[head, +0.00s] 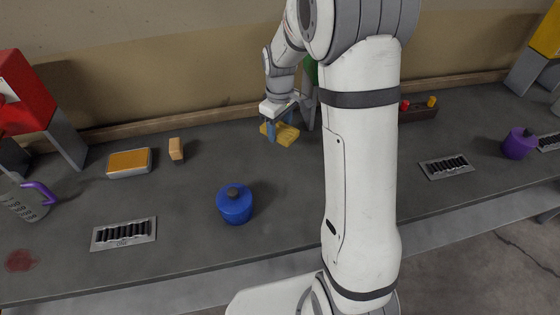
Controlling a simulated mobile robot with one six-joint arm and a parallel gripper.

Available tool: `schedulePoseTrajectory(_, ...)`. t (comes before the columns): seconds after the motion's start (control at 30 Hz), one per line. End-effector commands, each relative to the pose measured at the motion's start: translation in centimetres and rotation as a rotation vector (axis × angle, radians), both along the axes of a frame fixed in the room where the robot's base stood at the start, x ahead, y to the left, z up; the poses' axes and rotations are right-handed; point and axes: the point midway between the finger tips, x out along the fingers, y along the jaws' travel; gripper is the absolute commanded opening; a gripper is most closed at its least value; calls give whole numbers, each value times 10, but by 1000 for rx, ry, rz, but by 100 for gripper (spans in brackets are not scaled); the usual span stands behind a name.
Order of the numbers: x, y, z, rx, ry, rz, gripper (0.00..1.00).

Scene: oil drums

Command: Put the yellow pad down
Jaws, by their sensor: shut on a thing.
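The yellow pad (287,137) is at the back middle of the grey bench, below my gripper (279,128). My gripper points down and its fingers, with blue parts, are shut on the pad. The pad looks roughly flat and at or just above the bench top; I cannot tell whether it touches. My gripper hides part of it.
A blue lidded pot (234,205) stands front of centre. To the left are an orange-topped tray (129,162), a small tan block (176,149) and a metal grate (124,233). A purple pot (518,143) stands right. My arm hides the middle right.

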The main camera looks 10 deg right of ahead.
Motion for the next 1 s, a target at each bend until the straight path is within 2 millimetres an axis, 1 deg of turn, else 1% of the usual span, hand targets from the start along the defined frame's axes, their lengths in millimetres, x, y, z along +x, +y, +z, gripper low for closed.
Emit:
schedulePoseTrajectory(0.1, 0, 0, 8, 0, 0, 91, 29)
schedulePoseTrajectory(0.17, -1, 0, 5, 0, 3, 114, 29)
schedulePoseTrajectory(0.43, -1, 0, -39, 1, 6, 121, 29)
schedulePoseTrajectory(0.63, -1, 1, -55, 0, 4, 121, 29)
schedulePoseTrajectory(0.83, -1, 1, -82, 0, 4, 121, 29)
schedulePoseTrajectory(0.9, -1, 1, -86, 0, 3, 121, 29)
schedulePoseTrajectory(1.0, -1, 1, -86, 0, 1, 121, 29)
